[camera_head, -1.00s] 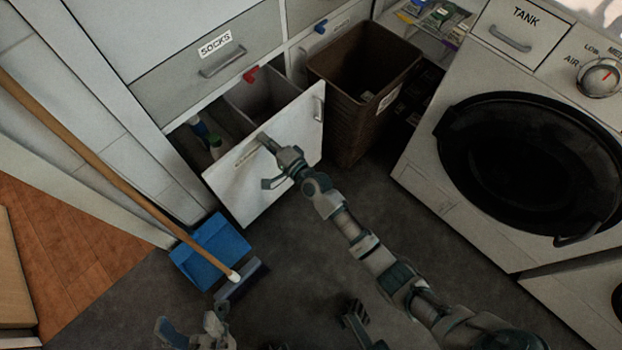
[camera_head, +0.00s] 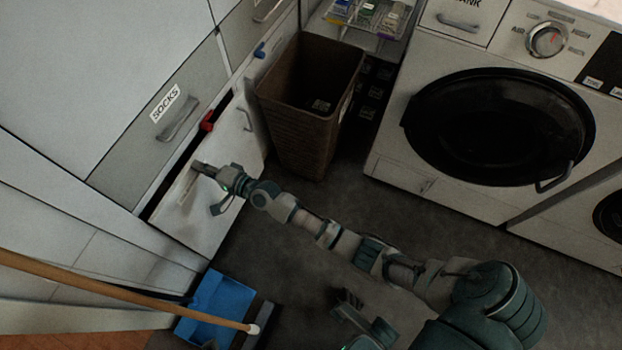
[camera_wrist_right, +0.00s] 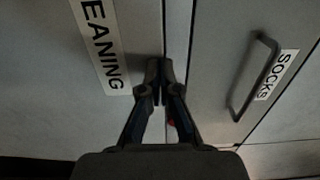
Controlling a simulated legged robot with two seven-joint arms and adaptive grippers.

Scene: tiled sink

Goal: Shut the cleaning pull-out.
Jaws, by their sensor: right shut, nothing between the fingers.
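The cleaning pull-out (camera_head: 222,200) is a pale front panel in the low cabinet at the left of the head view. It stands out a little, with a narrow dark gap along its top edge. Its label, partly read as "EANING", shows in the right wrist view (camera_wrist_right: 103,50). My right gripper (camera_head: 202,168) is shut and empty, with its fingertips at the panel's upper edge beside the label. In the wrist view the fingertips (camera_wrist_right: 160,72) are close to the seam next to the socks drawer (camera_wrist_right: 225,60). Whether they touch the panel is unclear.
A brown basket (camera_head: 305,120) stands just right of the pull-out. A blue dustpan (camera_head: 212,305) and a wooden broom handle (camera_head: 120,290) lie at lower left. A washing machine (camera_head: 400,165) stands at right. Dark floor between is clear apart from my arm.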

